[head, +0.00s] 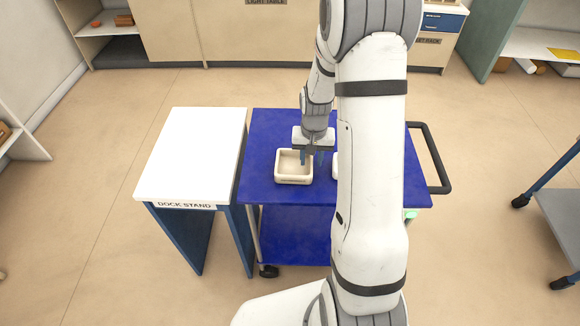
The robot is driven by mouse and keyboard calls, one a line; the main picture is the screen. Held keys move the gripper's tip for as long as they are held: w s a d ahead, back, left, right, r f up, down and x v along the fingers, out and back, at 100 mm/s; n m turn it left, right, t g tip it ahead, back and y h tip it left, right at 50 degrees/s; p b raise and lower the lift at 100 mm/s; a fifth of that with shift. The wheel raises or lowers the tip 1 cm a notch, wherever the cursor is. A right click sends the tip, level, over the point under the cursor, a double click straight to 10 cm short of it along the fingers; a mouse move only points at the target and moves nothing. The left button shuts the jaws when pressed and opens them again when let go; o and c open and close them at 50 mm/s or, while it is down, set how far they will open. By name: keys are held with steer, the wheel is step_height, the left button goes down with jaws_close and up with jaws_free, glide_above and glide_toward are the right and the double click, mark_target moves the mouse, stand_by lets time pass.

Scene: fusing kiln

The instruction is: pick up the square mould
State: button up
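The square mould (294,180) is a cream, open-topped tray with rounded corners. It sits on the blue cart top, left of my arm. My gripper (311,158) points down over the right side of the mould. Its two dark blue fingers show with a gap between them, near the mould's right wall. One finger is seen against the mould's inside and the other near or past that wall. Whether either finger touches the wall is too small to tell.
The blue cart (262,138) has a black handle (435,160) at right. Another pale item (335,166) is mostly hidden behind my arm. The white-topped dock stand (195,150) stands close at left. A grey cart (562,215) is at far right. Open floor surrounds them.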

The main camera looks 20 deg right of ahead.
steer(key=shift+f, duration=0.5)
jaws_close()
